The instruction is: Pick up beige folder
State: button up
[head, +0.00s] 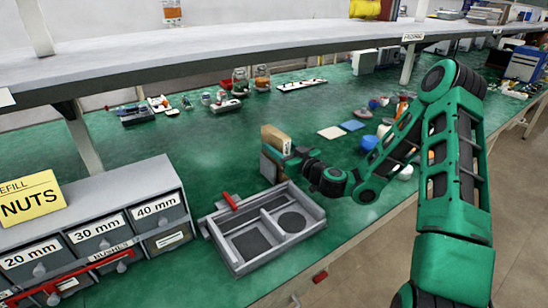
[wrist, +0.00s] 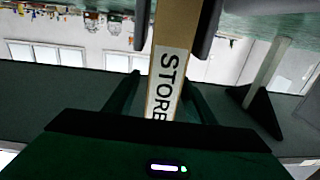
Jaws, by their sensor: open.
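The beige folder (head: 275,139) stands upright on the green bench, beside a grey upright piece (head: 270,165). In the wrist view the folder's beige spine (wrist: 178,35) carries a white label, partly hidden, reading "STORE". My gripper (head: 294,153) is at the folder's right side in the head view. In the wrist view my gripper (wrist: 162,82) is open, with one dark finger on each side of the spine. I cannot tell whether either finger touches it.
A grey tray (head: 233,264) with a red-handled item (head: 230,201) lies in front of the folder. A grey drawer unit (head: 105,235) stands at left. A shelf (head: 200,62) overhangs the bench's back. White and blue pads (head: 352,125) lie to the right. Green bench behind the folder is clear.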

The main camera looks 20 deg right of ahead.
jog(key=shift+w+a, duration=0.25)
jog(key=shift+w, duration=0.45)
jog(key=shift+c, duration=0.6)
jog(key=c, duration=1)
grip_shut()
jog(key=shift+r, duration=0.15)
